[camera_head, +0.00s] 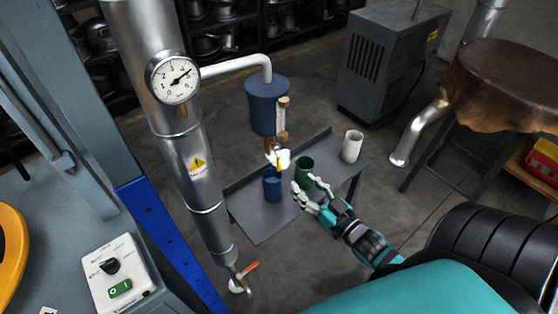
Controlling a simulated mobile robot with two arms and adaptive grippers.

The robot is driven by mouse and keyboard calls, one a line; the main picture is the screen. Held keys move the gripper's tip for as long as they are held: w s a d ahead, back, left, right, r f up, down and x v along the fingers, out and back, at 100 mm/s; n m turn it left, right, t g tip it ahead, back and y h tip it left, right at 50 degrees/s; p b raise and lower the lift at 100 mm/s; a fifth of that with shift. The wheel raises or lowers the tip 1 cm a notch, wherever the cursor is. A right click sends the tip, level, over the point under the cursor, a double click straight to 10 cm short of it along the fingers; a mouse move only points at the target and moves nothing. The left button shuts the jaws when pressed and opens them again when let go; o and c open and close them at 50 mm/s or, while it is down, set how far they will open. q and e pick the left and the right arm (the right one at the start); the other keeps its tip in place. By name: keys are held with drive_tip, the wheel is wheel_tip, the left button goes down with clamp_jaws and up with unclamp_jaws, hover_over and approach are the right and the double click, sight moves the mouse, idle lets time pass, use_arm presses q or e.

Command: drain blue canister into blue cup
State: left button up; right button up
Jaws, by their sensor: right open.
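The blue canister (266,108) hangs from a bent pipe in the middle of the view, with a sight gauge on its side. A brass tap with a white and yellow handle (279,160) is below it. The blue cup (272,185) stands upright on a grey shelf, below the tap. Whether liquid is flowing cannot be made out. My right gripper (309,193) is open and empty, to the right of the blue cup and in front of the green cup. My left gripper is not in view.
A green cup (304,169) and a white cup (352,146) stand on the grey shelf (250,215). A steel column with a pressure gauge (174,78) rises at left, with a red-handled valve (244,276) low on it. A control box (118,272) is at lower left. A covered table (505,85) stands at right.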

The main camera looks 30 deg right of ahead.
sight(280, 163)
drive_tip(key=w, duration=0.7)
drive_tip(key=w+a+p, duration=0.1)
drive_tip(key=w, duration=0.3)
clamp_jaws()
drive_tip(key=shift+f, duration=0.1)
